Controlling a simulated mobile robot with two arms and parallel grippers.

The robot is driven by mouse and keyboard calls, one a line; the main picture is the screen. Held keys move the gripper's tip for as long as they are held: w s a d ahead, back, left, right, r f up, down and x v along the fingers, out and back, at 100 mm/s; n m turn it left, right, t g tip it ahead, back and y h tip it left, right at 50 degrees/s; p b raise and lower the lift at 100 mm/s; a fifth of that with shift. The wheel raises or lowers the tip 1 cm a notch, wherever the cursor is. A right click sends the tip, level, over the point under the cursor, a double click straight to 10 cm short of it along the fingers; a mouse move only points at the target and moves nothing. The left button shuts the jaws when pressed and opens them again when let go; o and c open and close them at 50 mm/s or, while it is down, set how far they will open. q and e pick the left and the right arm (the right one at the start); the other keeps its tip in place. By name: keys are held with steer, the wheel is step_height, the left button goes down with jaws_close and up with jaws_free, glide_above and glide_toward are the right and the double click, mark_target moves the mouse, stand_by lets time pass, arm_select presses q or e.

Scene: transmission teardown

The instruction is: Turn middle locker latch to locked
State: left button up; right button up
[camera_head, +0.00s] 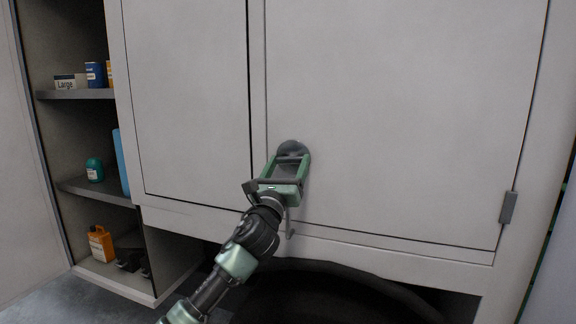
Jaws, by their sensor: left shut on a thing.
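The middle locker door (400,110) is a flat grey panel and looks closed. The latch (293,147) is a dark round piece at the door's lower left, near the seam with the panel to its left. My left gripper (291,163) reaches up to it from below and is shut on it. The fingers and palm hide most of the latch, so I cannot tell which way it is turned. My right gripper is not in view.
A hinge (508,207) sits at the door's right edge. A dark rounded object (340,290) stands below the locker.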

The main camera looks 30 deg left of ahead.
arm_select(q)
steer(key=n+g+y, duration=0.1)
steer(key=n+y, duration=0.1)
steer(key=n, duration=0.3)
steer(key=shift+d, duration=0.15)
steer(key=n+g+y+p, duration=0.1)
steer(key=n, duration=0.2)
steer(key=n+g+y+p, duration=0.1)
steer(key=n, duration=0.2)
steer(key=shift+r, duration=0.2)
steer(key=n+g+p, duration=0.1)
steer(key=n, duration=0.1)
steer(key=n+g+y+p, duration=0.1)
steer(key=n, duration=0.2)
steer(key=shift+w+d+r+g, duration=0.1)
steer(key=shift+r+g, duration=0.05)
steer(key=shift+g, duration=0.15)
steer(key=shift+n+g+h+p, duration=0.3)
steer(key=shift+n+g+p, duration=0.4)
steer(key=shift+n+p, duration=1.05)
steer(key=shift+n+b, duration=0.3)
steer(key=shift+n, duration=0.25)
steer(key=o, duration=1.4)
steer(key=shift+c, duration=0.2)
